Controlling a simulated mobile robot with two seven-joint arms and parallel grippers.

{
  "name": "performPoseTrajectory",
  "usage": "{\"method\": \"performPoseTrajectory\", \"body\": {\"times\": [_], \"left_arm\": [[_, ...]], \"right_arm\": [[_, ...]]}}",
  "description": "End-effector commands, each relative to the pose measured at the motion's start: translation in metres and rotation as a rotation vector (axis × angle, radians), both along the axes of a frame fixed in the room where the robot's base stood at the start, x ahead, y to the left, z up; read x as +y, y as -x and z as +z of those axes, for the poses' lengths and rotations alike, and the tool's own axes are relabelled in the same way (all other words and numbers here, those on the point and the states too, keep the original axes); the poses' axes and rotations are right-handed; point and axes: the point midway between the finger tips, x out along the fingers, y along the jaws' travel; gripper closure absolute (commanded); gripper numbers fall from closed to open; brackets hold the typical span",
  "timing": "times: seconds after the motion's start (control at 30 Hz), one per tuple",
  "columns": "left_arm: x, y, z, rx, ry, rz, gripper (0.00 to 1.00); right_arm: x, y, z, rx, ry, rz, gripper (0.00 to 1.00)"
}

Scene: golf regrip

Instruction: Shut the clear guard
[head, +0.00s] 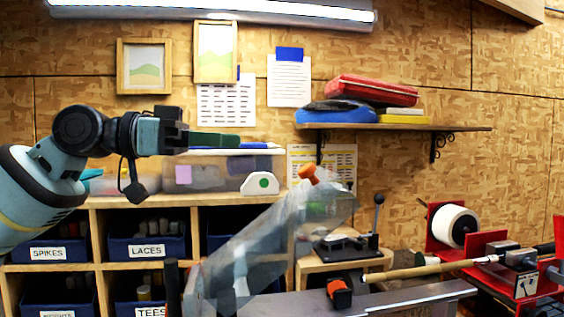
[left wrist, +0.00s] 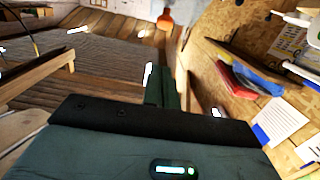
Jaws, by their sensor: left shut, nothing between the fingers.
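The clear guard (head: 262,240) is a see-through panel in the middle of the head view. It stands raised and slanted, its upper end to the right, above the grey machine bed (head: 400,299). An orange knob (head: 308,174) sits at its upper end; an orange knob also shows at the top of the left wrist view (left wrist: 165,19). My left gripper (head: 238,141) is shut and empty, its fingers pointing right, up and to the left of the knob and apart from it. The fingers also show in the left wrist view (left wrist: 162,88). My right gripper is in neither view.
A wooden shaft (head: 405,271) runs right from an orange-and-black holder (head: 340,292) to red machinery (head: 480,246). Clear bins (head: 215,172) stand on the cubby shelf under my left gripper. A wall shelf (head: 400,127) holds red and blue items at the back.

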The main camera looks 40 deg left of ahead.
Motion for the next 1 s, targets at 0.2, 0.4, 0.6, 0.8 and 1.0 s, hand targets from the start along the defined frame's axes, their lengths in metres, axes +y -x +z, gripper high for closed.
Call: {"method": "performPoseTrajectory", "body": {"times": [0.2, 0.4, 0.6, 0.8, 1.0], "left_arm": [[-0.026, -0.03, -0.005, 0.008, -0.004, 0.001, 1.0], [-0.046, -0.054, -0.01, 0.007, -0.003, 0.0, 1.0], [-0.056, -0.064, -0.028, 0.002, -0.001, 0.0, 1.0], [-0.06, -0.069, -0.035, 0.001, 0.001, 0.0, 1.0], [-0.06, -0.069, -0.035, 0.001, 0.001, 0.001, 1.0]], "right_arm": [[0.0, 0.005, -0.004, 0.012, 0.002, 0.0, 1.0], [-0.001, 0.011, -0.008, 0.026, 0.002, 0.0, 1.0], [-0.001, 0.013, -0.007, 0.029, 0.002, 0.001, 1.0], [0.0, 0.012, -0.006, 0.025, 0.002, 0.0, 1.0], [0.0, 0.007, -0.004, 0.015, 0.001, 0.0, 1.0]]}}
